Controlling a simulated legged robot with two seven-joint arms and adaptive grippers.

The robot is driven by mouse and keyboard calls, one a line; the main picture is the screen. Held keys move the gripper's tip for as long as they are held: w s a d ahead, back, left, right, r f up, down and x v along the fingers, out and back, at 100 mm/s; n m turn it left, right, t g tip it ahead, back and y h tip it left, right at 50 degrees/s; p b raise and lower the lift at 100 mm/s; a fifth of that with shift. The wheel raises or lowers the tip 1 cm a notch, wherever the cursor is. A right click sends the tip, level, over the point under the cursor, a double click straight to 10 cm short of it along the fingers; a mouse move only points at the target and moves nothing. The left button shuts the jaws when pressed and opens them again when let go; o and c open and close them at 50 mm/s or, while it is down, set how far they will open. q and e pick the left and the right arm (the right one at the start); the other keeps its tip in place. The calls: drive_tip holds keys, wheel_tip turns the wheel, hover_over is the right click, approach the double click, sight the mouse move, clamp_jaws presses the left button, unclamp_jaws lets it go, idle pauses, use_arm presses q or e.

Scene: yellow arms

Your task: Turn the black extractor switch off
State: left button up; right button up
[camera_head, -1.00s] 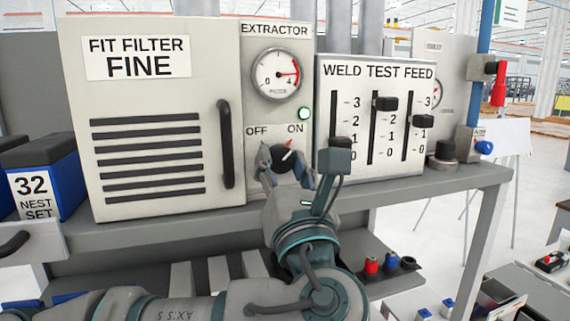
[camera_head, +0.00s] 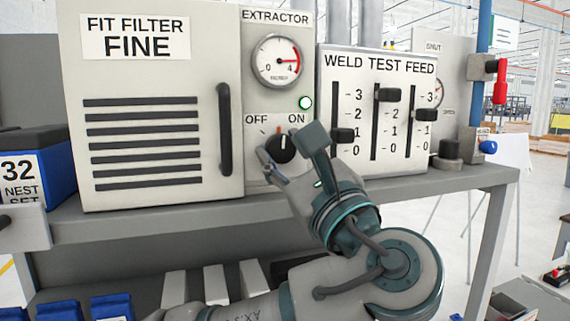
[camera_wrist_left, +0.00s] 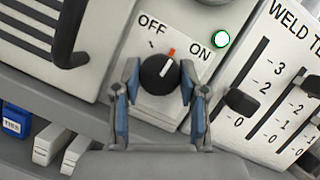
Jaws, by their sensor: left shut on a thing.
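The black extractor switch (camera_head: 283,150) is a round knob on the light panel under the EXTRACTOR gauge, with OFF at its upper left and ON at its upper right. Its red pointer mark stands about midway between the two labels. My left gripper (camera_head: 286,158) is shut on the knob, one finger on each side, and partly covers it in the head view. In the left wrist view the knob (camera_wrist_left: 157,72) sits between the blue-padded fingertips (camera_wrist_left: 160,80). The green lamp (camera_head: 306,103) beside the panel is lit. My right gripper is not in view.
The filter door handle (camera_head: 224,128) stands out at the left. The WELD TEST FEED sliders (camera_head: 342,135) are close on the right. The shelf edge (camera_head: 200,220) runs below.

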use_arm(q)
drive_tip(key=n, duration=0.2)
drive_tip(key=shift+w+d+f+n+g+y, duration=0.1)
drive_tip(key=shift+d+n+g+y, duration=0.05)
drive_tip(key=shift+n+g+y, duration=0.2)
drive_tip(key=n+g+y, duration=0.1)
drive_tip(key=n, duration=0.2)
drive_tip(key=shift+n+g, duration=0.25)
drive_tip(key=shift+g, duration=0.1)
drive_tip(key=n+g+p, duration=0.1)
drive_tip(key=n+g, duration=0.1)
drive_tip(key=n, duration=0.3)
drive_tip(key=shift+n, duration=0.4)
drive_tip(key=o, duration=1.1)
drive_tip(key=shift+w+d, duration=0.1)
drive_tip(key=shift+o, duration=0.2)
drive_tip(key=shift+r, duration=0.2)
